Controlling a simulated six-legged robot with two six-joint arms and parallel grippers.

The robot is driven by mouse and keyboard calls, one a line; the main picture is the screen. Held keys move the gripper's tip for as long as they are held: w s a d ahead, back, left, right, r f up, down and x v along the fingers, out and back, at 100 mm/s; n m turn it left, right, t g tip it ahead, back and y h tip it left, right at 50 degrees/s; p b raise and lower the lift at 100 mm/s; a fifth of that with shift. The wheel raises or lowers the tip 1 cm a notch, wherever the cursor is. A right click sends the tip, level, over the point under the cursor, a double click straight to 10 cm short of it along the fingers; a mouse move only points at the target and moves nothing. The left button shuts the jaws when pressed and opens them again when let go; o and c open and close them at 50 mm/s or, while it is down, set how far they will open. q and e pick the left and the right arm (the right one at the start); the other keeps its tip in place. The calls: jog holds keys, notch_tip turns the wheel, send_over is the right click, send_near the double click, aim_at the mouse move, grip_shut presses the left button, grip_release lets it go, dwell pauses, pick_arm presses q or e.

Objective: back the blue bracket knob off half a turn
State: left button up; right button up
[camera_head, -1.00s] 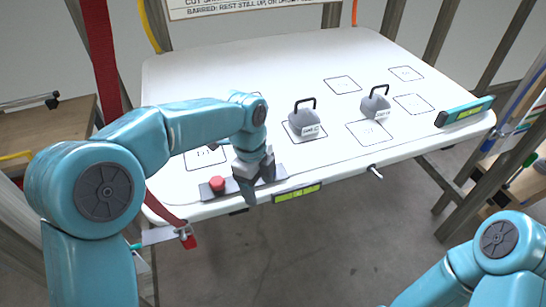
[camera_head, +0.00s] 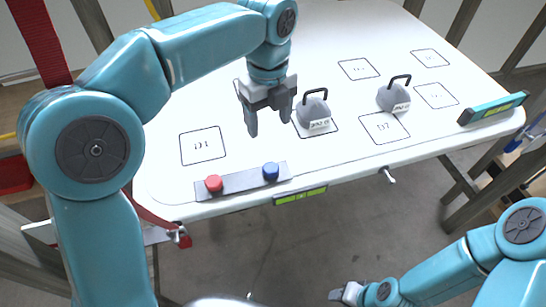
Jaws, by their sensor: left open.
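The blue bracket knob (camera_head: 270,171) stands upright at the right end of a grey bracket plate (camera_head: 240,181) on the near edge of the white board. A red knob (camera_head: 214,184) stands at the plate's left end. My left gripper (camera_head: 269,128) is open and empty, fingers pointing down, above the board beyond the blue knob and apart from it. My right gripper (camera_head: 346,292) is low at the bottom of the picture, below the board's front edge; its finger state is unclear.
Two grey weights with black handles, one (camera_head: 314,113) close right of my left gripper and another (camera_head: 393,96) farther right, stand on the white board (camera_head: 340,155). A teal level (camera_head: 492,108) lies at the right edge. A green-yellow level (camera_head: 300,195) is on the front edge.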

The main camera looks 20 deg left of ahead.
aim_at(270, 165)
pick_arm(q)
jog(key=f, duration=0.9)
jog(key=s+f, duration=0.1)
jog(key=f, duration=0.3)
jog(key=shift+d+f, duration=0.15)
jog(key=shift+f, duration=0.1)
jog(key=shift+w+f, duration=0.3)
jog(key=shift+f, duration=0.25)
jog(key=shift+s+r, duration=0.15)
jog(key=shift+s, duration=0.05)
jog(key=shift+c, duration=1)
jog(key=c, duration=0.9)
